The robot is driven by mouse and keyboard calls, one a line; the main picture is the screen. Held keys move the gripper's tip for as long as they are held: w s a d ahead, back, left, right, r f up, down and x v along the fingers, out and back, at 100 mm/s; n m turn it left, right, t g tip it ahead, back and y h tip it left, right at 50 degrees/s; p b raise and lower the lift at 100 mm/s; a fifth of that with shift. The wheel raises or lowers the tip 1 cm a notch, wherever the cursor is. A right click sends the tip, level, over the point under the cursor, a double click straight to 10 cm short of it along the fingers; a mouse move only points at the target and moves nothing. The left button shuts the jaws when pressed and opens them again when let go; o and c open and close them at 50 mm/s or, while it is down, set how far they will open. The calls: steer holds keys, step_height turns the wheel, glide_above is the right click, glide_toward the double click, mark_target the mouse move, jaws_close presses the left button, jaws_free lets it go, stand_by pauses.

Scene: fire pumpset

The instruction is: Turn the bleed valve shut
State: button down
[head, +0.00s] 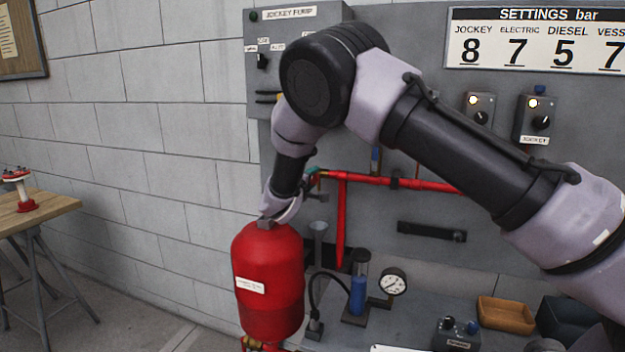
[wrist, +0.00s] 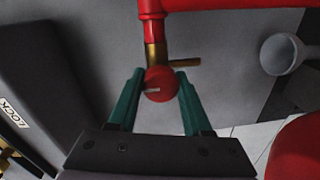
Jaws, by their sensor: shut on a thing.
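The bleed valve has a round red knob (wrist: 158,86) with a pale mark on its face. It sits on a brass body (wrist: 155,54) under a red pipe, and a thin brass stub points right. My gripper (wrist: 160,78) has its two green fingers on either side of the red knob and is shut on it. In the head view my gripper (head: 313,177) is at the left end of the red pipe, mostly hidden behind my own wrist. The valve itself cannot be made out there.
A red pressure vessel (head: 268,280) stands just below my wrist. A red pipe (head: 430,185) runs along the grey panel. A grey funnel (wrist: 283,54) is right of the valve. A gauge (head: 392,281) and a wooden tray (head: 505,314) sit on the bench below.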

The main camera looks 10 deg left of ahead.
steer(key=shift+c, duration=1.8)
jaws_free()
steer(key=shift+f, duration=0.1)
steer(key=s+a, duration=0.1)
steer(key=s, duration=0.9)
steer(key=shift+s+a+r, duration=0.2)
steer(key=shift+s+r, duration=0.15)
steer(key=shift+r, duration=0.05)
steer(key=shift+d, duration=0.1)
